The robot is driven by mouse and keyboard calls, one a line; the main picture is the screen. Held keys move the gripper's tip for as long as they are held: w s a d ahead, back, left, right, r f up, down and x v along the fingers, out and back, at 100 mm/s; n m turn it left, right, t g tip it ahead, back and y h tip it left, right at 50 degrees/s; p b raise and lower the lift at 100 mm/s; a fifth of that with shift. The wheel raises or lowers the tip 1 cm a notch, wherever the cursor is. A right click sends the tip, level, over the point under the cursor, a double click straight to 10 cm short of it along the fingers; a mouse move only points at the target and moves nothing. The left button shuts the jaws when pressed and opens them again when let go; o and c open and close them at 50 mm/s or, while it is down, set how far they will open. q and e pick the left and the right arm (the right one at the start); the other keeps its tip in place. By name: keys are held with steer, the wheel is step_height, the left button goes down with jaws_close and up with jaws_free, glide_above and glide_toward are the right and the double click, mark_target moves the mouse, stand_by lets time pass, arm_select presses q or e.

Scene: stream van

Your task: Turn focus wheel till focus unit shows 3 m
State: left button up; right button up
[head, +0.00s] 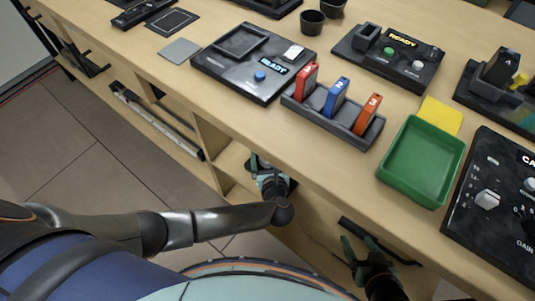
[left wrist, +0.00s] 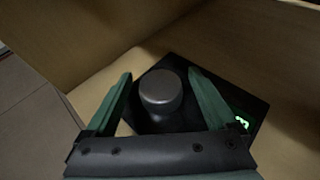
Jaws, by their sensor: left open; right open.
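The focus wheel (left wrist: 161,91) is a round dark grey knob standing on the black focus unit (left wrist: 178,66). The unit lies on a wooden shelf below the worktop. A small green lit display (left wrist: 242,122) shows at the unit's right; its digits are partly hidden and I cannot read them surely. My left gripper (left wrist: 160,74) is open, with one green finger on each side of the wheel and visible gaps to it. In the head view my left gripper (head: 262,164) reaches into the shelf opening. My right gripper (head: 357,258) is open and empty below the worktop's front edge.
Above on the worktop are a grey rack (head: 334,118) with numbered red, blue and orange pieces, a green tray (head: 421,162), a yellow pad (head: 441,115) and black consoles. Wooden shelf walls (left wrist: 85,32) stand close around the left gripper.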

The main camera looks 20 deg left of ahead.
arm_select(q)
steer(key=c, duration=1.3)
arm_select(e)
steer(key=shift+a, duration=0.15)
arm_select(q)
steer(key=shift+a+r+m+t+h+p, duration=0.2)
steer(key=shift+r+m+t+h+p, duration=0.15)
steer(key=shift+m+h+p, duration=0.7)
steer(key=shift+c, duration=0.2)
steer(key=shift+f+m+h+p, duration=0.1)
steer(key=shift+m+h+p, duration=0.15)
steer(key=shift+p, duration=0.3)
steer(key=shift+w+f+m+t+h+p, duration=0.15)
steer(key=shift+m+t+h+p, duration=0.2)
steer(key=shift+m+h, duration=0.65)
steer(key=shift+d+m+h, duration=0.1)
steer(key=shift+m+h, duration=0.4)
steer(key=shift+h, duration=0.4)
arm_select(e)
steer(key=shift+w+a+r, duration=0.1)
steer(key=shift+a+r, duration=0.05)
steer(key=shift+r, duration=0.6)
steer(key=shift+w+a+r, duration=0.1)
steer(key=shift+a+r, duration=0.05)
steer(key=shift+r, duration=0.55)
arm_select(q)
steer(key=o, duration=1.3)
steer(key=shift+f, duration=0.1)
steer(key=shift+o, duration=0.2)
steer(key=shift+s, duration=0.2)
